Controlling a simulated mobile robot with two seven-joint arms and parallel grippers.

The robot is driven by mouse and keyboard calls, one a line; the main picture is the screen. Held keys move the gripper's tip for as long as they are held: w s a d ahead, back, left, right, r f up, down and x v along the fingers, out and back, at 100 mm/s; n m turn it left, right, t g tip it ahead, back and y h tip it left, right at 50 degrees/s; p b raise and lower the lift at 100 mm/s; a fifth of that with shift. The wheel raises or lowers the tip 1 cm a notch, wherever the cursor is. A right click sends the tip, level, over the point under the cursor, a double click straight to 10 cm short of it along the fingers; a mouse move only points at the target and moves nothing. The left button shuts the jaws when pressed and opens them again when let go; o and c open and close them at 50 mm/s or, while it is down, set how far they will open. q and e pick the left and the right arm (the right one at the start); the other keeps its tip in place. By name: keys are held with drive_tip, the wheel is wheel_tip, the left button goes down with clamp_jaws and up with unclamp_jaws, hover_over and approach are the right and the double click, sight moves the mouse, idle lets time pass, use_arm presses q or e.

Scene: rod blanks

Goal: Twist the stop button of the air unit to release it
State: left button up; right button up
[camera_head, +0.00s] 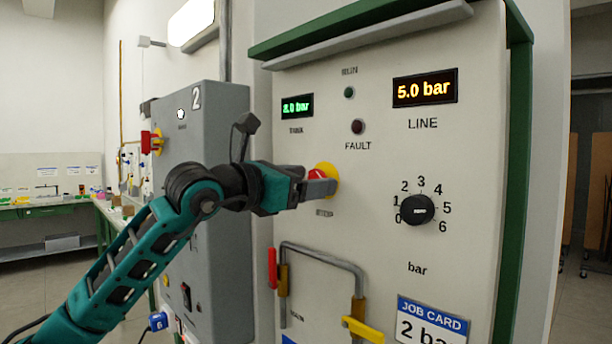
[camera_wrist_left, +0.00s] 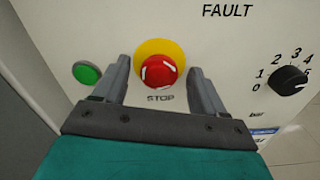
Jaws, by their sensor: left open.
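The air unit (camera_head: 468,160) is a pale panel with a green frame. Its red stop button (camera_wrist_left: 159,72) sits on a yellow disc (camera_wrist_left: 160,46) above the word STOP. In the head view the stop button (camera_head: 317,174) is partly hidden by my left gripper (camera_head: 328,187). In the left wrist view my left gripper (camera_wrist_left: 160,88) is open, with one finger on each side of the button. Gaps show between both fingers and the button there. My right gripper is not in view.
A round knob (camera_head: 417,210) with a 0 to 6 scale is to the right. Pipes with a red handle (camera_head: 272,268) and a yellow handle (camera_head: 362,330) are below. A green button (camera_wrist_left: 87,73) lies left of the left finger. A grey cabinet (camera_head: 222,125) stands to the left.

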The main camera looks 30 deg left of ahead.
use_arm(q)
drive_tip(key=shift+c, duration=0.4)
drive_tip(key=c, duration=1)
drive_tip(key=shift+m, duration=0.4)
drive_tip(key=shift+s+m+b, duration=0.2)
drive_tip(key=shift+m+b, duration=1.05)
drive_tip(key=shift+m, duration=2.25)
drive_tip(key=shift+r, duration=0.1)
